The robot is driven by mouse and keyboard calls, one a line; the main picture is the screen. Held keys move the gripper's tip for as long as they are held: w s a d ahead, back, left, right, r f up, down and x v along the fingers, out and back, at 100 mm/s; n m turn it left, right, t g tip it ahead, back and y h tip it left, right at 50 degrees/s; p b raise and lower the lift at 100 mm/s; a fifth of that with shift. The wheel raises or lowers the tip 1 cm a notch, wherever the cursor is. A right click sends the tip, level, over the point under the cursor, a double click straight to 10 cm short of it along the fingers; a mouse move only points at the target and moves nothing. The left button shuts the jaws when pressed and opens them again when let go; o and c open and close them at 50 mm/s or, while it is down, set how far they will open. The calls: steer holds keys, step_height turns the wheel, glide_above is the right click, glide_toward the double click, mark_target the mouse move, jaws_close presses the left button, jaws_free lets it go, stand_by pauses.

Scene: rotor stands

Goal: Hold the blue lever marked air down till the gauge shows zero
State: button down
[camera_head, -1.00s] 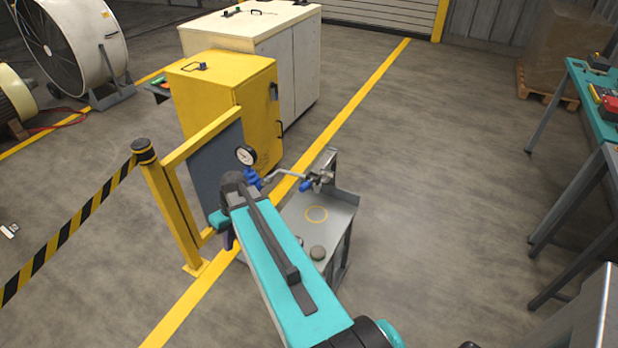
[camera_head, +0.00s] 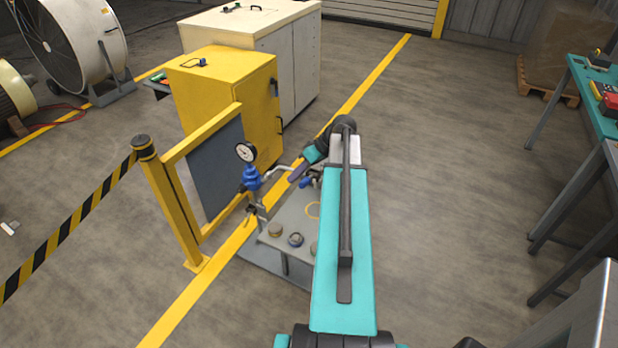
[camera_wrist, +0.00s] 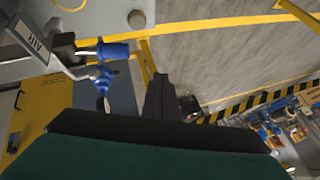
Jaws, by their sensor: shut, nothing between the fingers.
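The blue lever (camera_wrist: 108,51) shows in the wrist view beside a white tag (camera_wrist: 34,40) marked AIR. In the head view the lever's blue grip (camera_head: 306,182) is partly visible over the grey stand, close to my gripper. The round white gauge (camera_head: 245,152) stands on a blue fitting (camera_head: 252,178) left of my gripper; its needle is too small to read. My gripper (camera_head: 295,174) is shut and empty. In the wrist view its dark fingers (camera_wrist: 160,90) are right of the lever, with a gap between them in the picture.
The grey stand (camera_head: 285,225) carries several round knobs, partly behind my arm. A yellow frame with a dark panel (camera_head: 215,165) stands left of it, joined to a striped barrier (camera_head: 75,222). A yellow cabinet (camera_head: 225,95) is behind. Floor to the right is open up to a teal bench (camera_head: 595,110).

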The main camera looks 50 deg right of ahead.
steer(key=s+d+r+t, duration=0.2)
steer(key=s+d+r, duration=0.5)
steer(key=d, duration=0.4)
steer(key=shift+s+n+t+h, duration=0.3)
steer(key=shift+n+t, duration=0.1)
steer(key=shift+w+f, duration=0.1)
steer(key=shift+f, duration=0.05)
steer(key=p, duration=0.3)
glide_above(308, 179)
steer(key=s, duration=0.2)
step_height(308, 179, down, 6)
steer(key=f, duration=0.1)
steer(key=shift+s+a+f+p, duration=0.1)
steer(key=shift+a+f+p, duration=0.1)
steer(key=shift+f+p, duration=1.25)
steer(key=shift+f+b, duration=0.35)
steer(key=shift+b, duration=0.05)
steer(key=shift+f+b, duration=0.1)
steer(key=shift+b, duration=0.3)
